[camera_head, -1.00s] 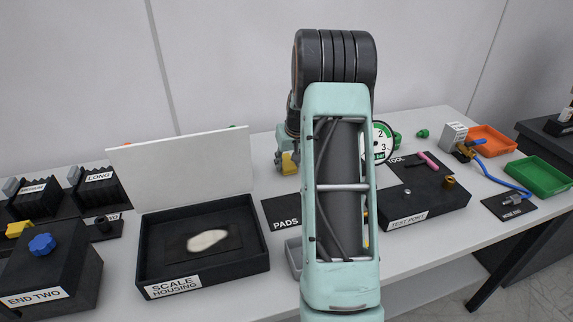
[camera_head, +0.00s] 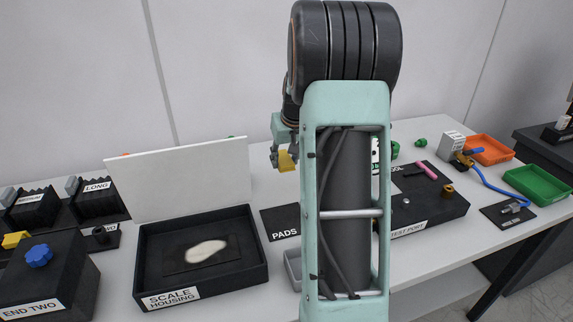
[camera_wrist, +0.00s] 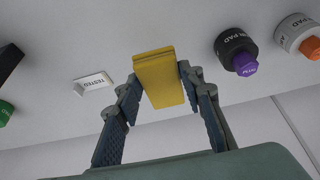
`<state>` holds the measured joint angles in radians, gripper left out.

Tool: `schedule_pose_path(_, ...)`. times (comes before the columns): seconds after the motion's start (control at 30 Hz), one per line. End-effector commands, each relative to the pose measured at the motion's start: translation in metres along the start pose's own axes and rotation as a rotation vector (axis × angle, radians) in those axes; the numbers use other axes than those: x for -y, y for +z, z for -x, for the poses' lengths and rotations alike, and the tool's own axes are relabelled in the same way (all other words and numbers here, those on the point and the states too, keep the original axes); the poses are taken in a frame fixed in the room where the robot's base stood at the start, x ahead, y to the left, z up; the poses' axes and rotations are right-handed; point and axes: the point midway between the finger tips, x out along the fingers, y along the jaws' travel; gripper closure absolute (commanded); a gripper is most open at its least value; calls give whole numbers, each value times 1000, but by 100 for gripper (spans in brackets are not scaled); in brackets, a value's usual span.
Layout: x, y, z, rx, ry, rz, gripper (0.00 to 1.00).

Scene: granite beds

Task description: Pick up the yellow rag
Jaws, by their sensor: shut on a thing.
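The yellow rag (camera_wrist: 158,70) is a thick folded yellow block in the wrist view, held between the two fingers of my gripper (camera_wrist: 160,88). In the head view the rag (camera_head: 288,162) shows small at the tips of my gripper (camera_head: 283,159), left of my arm. The gripper is shut on it and holds it above the table (camera_wrist: 130,145), behind the PADS mat (camera_head: 279,223). My arm hides part of the table behind it.
The black scale housing (camera_head: 258,271) with its upright white lid (camera_head: 180,178) stands to the left. The test port box (camera_head: 440,208) is to the right of my arm.

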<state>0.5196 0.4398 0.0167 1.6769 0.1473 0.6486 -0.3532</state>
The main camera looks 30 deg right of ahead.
Motion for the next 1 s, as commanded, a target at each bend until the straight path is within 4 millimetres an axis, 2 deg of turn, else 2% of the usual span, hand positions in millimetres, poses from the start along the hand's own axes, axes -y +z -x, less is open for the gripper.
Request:
schedule_pose_path(0.03,3,2,12,-4,1,1,81)
schedule_pose_path(0.3,21,35,43,-2,0,0,81)
schedule_pose_path(0.5,31,51,62,-1,0,0,81)
schedule_pose_path(0.7,36,60,72,0,1,0,81)
schedule_pose_path(1.0,38,63,75,0,0,0,81)
